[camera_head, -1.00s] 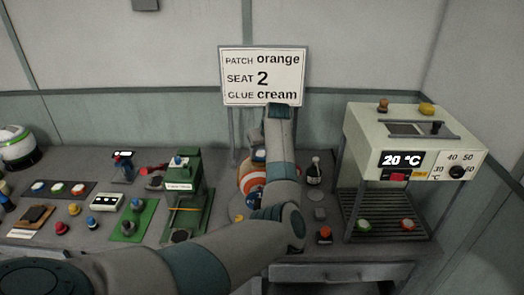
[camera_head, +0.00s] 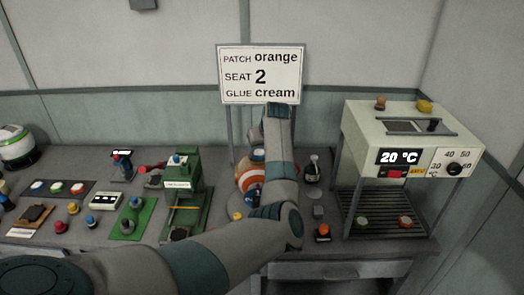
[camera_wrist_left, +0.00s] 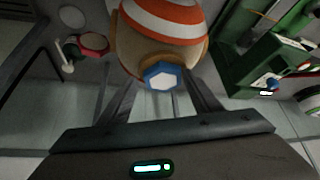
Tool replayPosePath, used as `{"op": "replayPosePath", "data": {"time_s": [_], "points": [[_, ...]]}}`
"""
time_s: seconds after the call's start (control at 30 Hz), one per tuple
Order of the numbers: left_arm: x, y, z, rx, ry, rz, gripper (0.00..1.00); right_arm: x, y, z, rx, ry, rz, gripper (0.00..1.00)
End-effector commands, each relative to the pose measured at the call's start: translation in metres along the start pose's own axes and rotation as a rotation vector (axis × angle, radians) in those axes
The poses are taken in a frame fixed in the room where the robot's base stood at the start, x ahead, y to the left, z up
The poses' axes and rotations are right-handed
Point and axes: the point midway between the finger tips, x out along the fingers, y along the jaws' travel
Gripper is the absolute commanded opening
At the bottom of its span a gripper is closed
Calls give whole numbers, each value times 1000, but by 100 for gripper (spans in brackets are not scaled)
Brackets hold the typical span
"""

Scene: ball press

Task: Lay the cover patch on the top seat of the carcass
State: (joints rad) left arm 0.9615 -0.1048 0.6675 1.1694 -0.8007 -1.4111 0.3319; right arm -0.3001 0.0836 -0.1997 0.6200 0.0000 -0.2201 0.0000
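The carcass (camera_head: 247,178) is a ball with orange and white bands, standing behind my left forearm in the head view and partly hidden by it. It fills the top of the left wrist view (camera_wrist_left: 165,22), with a tan-orange part below the bands. A blue six-sided piece with a white face (camera_wrist_left: 162,77) sits against that tan part; I cannot tell whether it is the cover patch. My left gripper (camera_wrist_left: 160,95) has its two fingers spread either side of the blue piece, with gaps showing beside it. In the head view the fingers are hidden. My right gripper is out of view.
A green press (camera_head: 183,200) stands left of the carcass. A white heater (camera_head: 410,140) reading 20 °C stands right, with pieces on its top and rack. A dark bottle (camera_head: 312,170) is close right of my arm. A sign (camera_head: 260,75) reads patch orange, seat 2, glue cream.

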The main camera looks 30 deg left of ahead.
Motion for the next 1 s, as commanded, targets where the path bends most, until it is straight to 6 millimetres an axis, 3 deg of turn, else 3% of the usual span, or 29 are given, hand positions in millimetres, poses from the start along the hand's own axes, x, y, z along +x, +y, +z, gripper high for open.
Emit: {"op": "replayPosePath", "data": {"time_s": [0.03, 0.37, 1.0], "points": [[10, -4, 12, 1, -27, -12, 65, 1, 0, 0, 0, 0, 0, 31], [-2, -4, 6, 0, -23, -12, 65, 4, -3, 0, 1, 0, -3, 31], [-111, -1, -1, -1, -9, -5, 65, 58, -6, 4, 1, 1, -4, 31]]}}
